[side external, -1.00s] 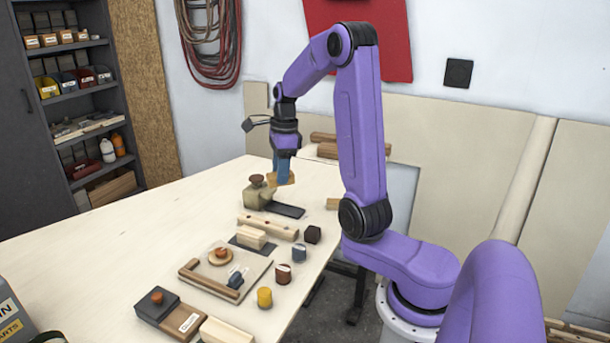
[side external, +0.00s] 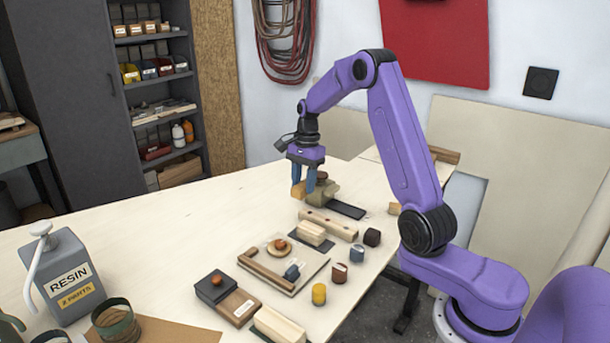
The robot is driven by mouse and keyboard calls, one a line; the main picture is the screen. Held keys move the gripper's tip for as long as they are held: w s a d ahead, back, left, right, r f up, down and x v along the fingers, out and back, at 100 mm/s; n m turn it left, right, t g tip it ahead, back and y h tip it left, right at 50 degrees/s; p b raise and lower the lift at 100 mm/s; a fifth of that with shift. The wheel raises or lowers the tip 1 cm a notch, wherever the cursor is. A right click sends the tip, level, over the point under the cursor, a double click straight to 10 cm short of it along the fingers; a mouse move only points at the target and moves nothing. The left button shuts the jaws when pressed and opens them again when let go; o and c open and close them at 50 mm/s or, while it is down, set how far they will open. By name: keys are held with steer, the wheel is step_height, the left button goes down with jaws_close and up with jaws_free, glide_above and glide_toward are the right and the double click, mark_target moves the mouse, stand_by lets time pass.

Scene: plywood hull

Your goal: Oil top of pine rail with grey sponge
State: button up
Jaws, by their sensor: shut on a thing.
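My gripper (side external: 309,184) has blue fingers and is shut on a small tan-orange block (side external: 298,190). The block hangs low over the table, just left of a squat khaki container (side external: 325,192) that the fingers partly hide. I cannot tell whether the block touches the table. A pale wooden rail with dark spots along it (side external: 328,223) lies on the table in front of the container; its top is clear. No sponge of plainly grey colour can be made out. A flat dark strip (side external: 346,210) lies right of the container.
A pale block (side external: 311,233), small jars (side external: 340,273), a tray with a brown wooden bar (side external: 267,272) and a dark box with an orange knob (side external: 216,287) lie nearer. A resin can (side external: 59,275) stands front left. The table's left middle is clear.

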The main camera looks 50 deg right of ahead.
mark_target(304, 193)
steer(key=shift+f, duration=2)
steer(key=shift+s+f, duration=0.25)
steer(key=shift+f, duration=0.6)
steer(key=shift+s, duration=8.15)
steer(key=shift+w, duration=8.05)
steer(key=shift+w+r, duration=0.2)
steer(key=shift+r, duration=0.45)
steer(key=shift+w+r, duration=0.15)
steer(key=shift+r, duration=3.3)
